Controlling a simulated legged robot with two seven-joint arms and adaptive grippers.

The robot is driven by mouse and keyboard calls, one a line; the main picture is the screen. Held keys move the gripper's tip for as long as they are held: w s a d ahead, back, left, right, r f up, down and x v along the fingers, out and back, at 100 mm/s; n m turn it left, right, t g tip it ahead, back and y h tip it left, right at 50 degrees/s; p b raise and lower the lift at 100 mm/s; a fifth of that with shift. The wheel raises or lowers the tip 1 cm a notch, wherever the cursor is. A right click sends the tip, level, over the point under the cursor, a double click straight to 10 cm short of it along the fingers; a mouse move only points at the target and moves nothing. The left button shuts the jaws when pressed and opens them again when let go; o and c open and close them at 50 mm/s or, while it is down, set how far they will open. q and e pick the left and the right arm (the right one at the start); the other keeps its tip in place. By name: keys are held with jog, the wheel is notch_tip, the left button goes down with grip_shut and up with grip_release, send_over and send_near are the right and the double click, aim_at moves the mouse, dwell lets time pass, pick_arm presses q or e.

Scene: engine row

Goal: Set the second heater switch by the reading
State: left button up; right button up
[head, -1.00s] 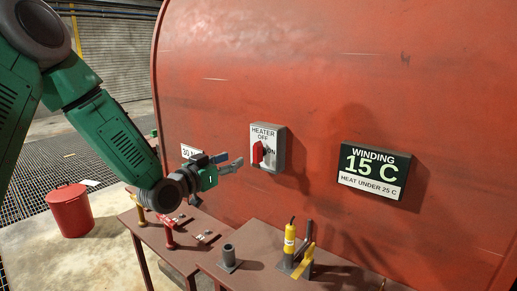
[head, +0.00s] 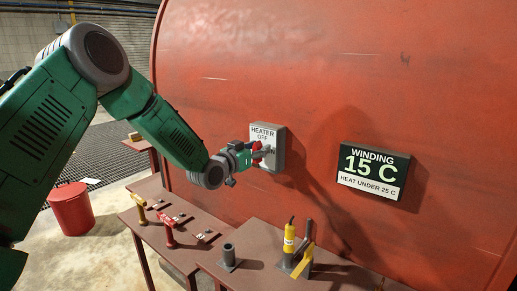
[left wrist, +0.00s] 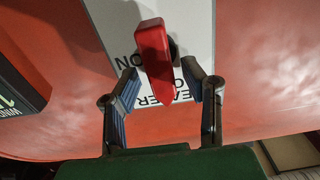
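The heater switch box (head: 278,160) is on the red housing, labelled HEATER OFF at its top; ON is hidden by my gripper in the head view. Its red handle (left wrist: 153,52) shows in the left wrist view, its tapered end toward the HEATER lettering. My left gripper (head: 264,154) is at the box front. In the left wrist view its fingers (left wrist: 165,92) are apart, one each side of the handle, with gaps visible. The display (head: 374,172) reads WINDING 15 C, HEAT UNDER 25 C. My right gripper is not in view.
A brown bench (head: 205,252) stands below, holding red and yellow handled parts, a grey post (head: 229,256) and a yellow cylinder (head: 289,238). A red bin (head: 71,207) stands on the floor at left. The housing between switch and display is clear.

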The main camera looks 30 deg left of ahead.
pick_arm(q)
jog(key=shift+a, duration=0.1)
jog(key=shift+c, duration=0.5)
jog(key=shift+a+f, duration=0.1)
jog(key=shift+a, duration=0.1)
grip_shut()
